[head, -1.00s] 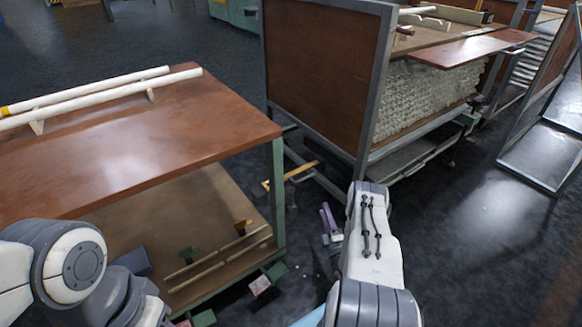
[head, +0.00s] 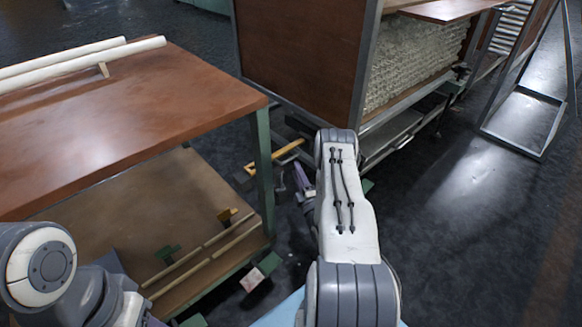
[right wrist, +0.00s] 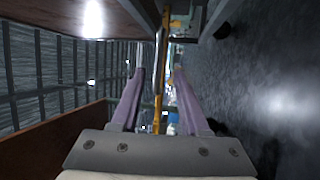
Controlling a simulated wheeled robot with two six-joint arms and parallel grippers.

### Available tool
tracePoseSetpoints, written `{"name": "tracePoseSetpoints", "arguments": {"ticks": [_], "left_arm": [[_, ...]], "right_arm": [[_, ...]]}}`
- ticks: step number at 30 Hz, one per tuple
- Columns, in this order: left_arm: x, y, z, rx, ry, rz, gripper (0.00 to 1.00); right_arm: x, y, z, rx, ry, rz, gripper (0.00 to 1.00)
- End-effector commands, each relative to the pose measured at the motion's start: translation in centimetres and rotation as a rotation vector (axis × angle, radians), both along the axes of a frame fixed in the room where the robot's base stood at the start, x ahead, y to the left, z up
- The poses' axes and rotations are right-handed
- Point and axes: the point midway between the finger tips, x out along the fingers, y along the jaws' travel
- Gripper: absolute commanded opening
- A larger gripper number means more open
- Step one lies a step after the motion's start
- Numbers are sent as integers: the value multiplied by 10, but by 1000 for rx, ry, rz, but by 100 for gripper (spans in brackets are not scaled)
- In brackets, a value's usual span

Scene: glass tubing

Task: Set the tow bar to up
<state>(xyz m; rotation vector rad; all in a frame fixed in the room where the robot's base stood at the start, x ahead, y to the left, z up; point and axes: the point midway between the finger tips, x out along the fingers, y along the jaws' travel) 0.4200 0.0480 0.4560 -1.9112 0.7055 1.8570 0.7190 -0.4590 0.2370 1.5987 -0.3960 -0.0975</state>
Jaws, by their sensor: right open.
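The tow bar appears as a yellow bar (head: 275,155), low down at the near end of the cart with the brown end panel (head: 300,50). It lies slanted across the gap between that cart and the wooden-topped table. My right gripper (head: 303,180) has purple fingers and is just below and right of the yellow bar, partly hidden by my arm. In the right wrist view the gripper (right wrist: 160,75) is open, and a yellow bar (right wrist: 158,118) shows in line between the fingers. I cannot tell contact. My left gripper is out of view.
The wooden-topped table (head: 130,110) with white tubes (head: 80,60) stands at left; its leg (head: 262,165) is close to the tow bar. A lower shelf (head: 150,220) holds rods. A tilted metal-framed panel (head: 530,110) stands at right.

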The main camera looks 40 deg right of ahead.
Motion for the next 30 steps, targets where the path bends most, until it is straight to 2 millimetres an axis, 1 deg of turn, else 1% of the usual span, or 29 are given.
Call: {"name": "tracePoseSetpoints", "arguments": {"ticks": [1, 3, 9, 15, 22, 23, 24, 26, 27, 30], "left_arm": [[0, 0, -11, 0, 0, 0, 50], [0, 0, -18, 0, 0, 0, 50], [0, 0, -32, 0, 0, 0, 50], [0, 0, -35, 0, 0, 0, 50], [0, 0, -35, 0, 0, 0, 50], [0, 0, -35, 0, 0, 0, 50], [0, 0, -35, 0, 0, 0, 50], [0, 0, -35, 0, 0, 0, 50], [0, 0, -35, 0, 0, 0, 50], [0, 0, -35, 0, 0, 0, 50]], "right_arm": [[12, -3, 0, -7, -9, 3, 45], [25, -8, 3, -6, -8, 2, 45], [51, -18, 9, -3, -6, -1, 45], [61, -21, 13, -1, -3, -2, 45], [61, -21, 14, 0, -3, -2, 45], [61, -21, 14, 0, -3, -2, 41], [61, -21, 14, 0, -3, -1, 26], [61, -21, 14, 0, -3, -2, 3], [61, -21, 14, 0, -3, -1, 0], [61, -21, 14, 0, -3, -1, 0]]}}
